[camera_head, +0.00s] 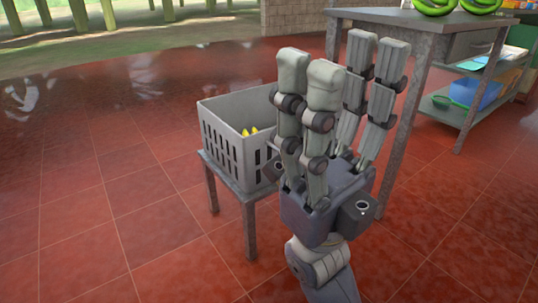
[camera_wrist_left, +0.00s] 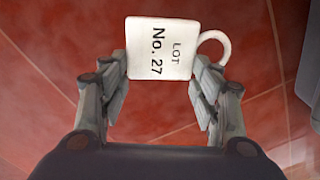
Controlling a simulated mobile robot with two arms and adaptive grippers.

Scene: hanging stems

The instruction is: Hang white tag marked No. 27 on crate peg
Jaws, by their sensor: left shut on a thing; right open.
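The white tag (camera_wrist_left: 158,52) reads "LOT No. 27" and has a white loop at its right end in the left wrist view. My left gripper (camera_wrist_left: 160,80) is shut on the tag, with fingers at its two sides. The left gripper and the tag do not show in the head view. The grey slotted crate (camera_head: 222,145) stands on a small grey stand, with some yellow things inside. I cannot make out its peg; part of the crate is hidden behind my right gripper (camera_head: 338,75). The right gripper is open and empty, fingers pointing up.
The small stand (camera_head: 249,228) rests on the red tiled floor (camera_head: 120,220). A grey table (camera_head: 420,18) with green things on top is behind at the right. Floor at the left is clear.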

